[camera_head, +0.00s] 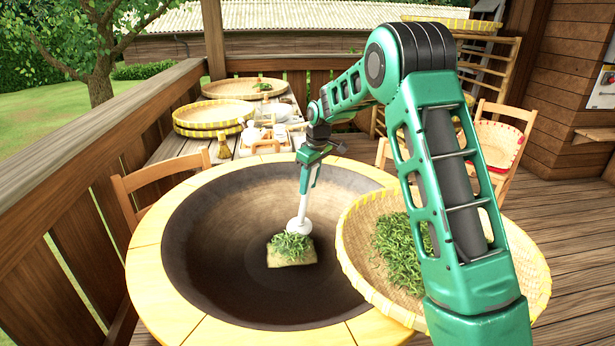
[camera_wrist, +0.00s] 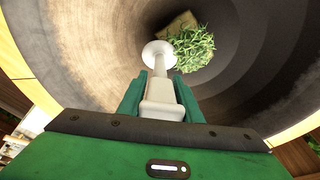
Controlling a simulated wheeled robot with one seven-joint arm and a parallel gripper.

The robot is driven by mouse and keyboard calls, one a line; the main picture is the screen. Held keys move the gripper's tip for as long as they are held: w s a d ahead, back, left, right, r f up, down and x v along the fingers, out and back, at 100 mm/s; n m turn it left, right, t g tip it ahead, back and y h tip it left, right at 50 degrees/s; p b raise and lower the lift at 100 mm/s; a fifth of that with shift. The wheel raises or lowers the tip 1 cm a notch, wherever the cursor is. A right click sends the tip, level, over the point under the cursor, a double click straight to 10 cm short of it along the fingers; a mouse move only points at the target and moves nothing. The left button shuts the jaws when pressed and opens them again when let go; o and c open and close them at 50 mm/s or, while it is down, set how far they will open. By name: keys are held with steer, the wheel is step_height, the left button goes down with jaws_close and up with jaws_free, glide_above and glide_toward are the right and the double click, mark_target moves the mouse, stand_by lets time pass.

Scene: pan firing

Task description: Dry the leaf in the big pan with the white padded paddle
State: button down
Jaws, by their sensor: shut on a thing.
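The big pan (camera_head: 220,285) is a wide dark bowl set in a pale wooden ring. A small heap of green leaf (camera_head: 291,245) lies near the pan's middle on a tan square piece (camera_head: 300,259); the heap also shows in the wrist view (camera_wrist: 193,48). My gripper (camera_head: 309,180) is shut on the handle of the white paddle (camera_head: 300,224), which points down into the pan. In the wrist view the paddle's round white head (camera_wrist: 158,55) is just left of the leaf heap. I cannot tell whether it touches the leaf or the pan.
A round basket (camera_head: 350,235) with more green leaf stands at the pan's right, partly behind my arm. Wooden chairs (camera_head: 160,185) flank the pan. A table behind holds flat woven trays (camera_head: 212,116) and small ware. A wooden railing (camera_head: 80,150) runs along the left.

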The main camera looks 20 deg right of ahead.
mark_target(308, 196)
step_height(308, 196, down, 3)
steer(key=shift+f, duration=0.1)
steer(key=s+a, duration=0.2)
steer(key=a, duration=1)
steer(key=s+a, duration=0.1)
steer(key=s, duration=0.5)
steer(key=w+d, duration=0.2)
steer(key=d, duration=1.4)
steer(key=s+a, duration=0.1)
steer(key=s, duration=0.5)
steer(key=s+a, duration=0.2)
steer(key=a, duration=1)
step_height(308, 196, up, 22)
stand_by(0.8)
steer(key=shift+w+f, duration=0.1)
steer(key=shift+f, duration=0.05)
stand_by(0.7)
